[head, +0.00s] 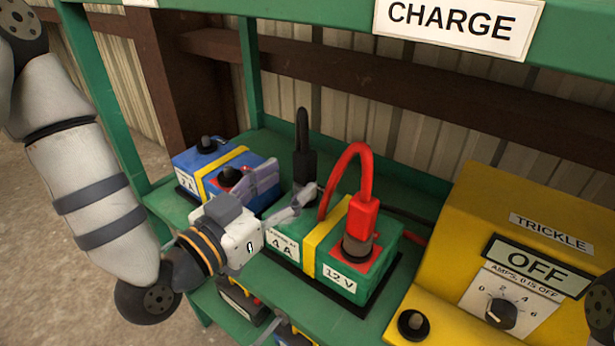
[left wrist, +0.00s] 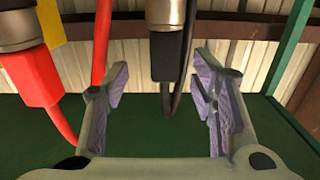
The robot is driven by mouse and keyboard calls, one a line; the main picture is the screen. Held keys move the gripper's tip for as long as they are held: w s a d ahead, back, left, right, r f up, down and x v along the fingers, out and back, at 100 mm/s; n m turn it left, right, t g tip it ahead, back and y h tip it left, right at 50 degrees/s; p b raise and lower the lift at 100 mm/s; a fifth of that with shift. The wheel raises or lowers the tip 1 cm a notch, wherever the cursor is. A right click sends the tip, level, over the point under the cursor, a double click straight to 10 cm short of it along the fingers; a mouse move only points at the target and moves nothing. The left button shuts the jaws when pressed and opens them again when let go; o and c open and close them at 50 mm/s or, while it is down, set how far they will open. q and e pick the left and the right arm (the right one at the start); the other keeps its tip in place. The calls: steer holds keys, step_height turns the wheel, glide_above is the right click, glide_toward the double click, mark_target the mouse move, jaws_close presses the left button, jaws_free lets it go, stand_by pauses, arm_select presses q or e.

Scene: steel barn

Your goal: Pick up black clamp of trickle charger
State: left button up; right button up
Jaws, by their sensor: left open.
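The black clamp (head: 304,166) stands upright at the back of the green battery (head: 314,252), by its left end, with a black cable rising from its top. My left gripper (head: 292,184) is open in front of it, and one finger overlaps its lower part. In the left wrist view, which looks upside down, the black clamp (left wrist: 167,55) lines up with the gap between the open fingers (left wrist: 161,84), clear of both. How far it reaches between them is hard to tell. The yellow trickle charger (head: 466,240) is at the right, its display reading OFF. My right gripper is not in view.
The red clamp (head: 361,218) with its arching red cable sits on the battery's right terminal, close by; it also shows in the left wrist view (left wrist: 28,75). A blue battery (head: 185,160) stands behind my left gripper. A green post (head: 248,75) rises behind. More batteries are on the shelf below.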

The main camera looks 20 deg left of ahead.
mark_target(299, 170)
arm_select(q)
steer(key=x, duration=0.6)
steer(key=shift+w+a, duration=0.2)
steer(key=shift+a, duration=0.05)
jaws_close()
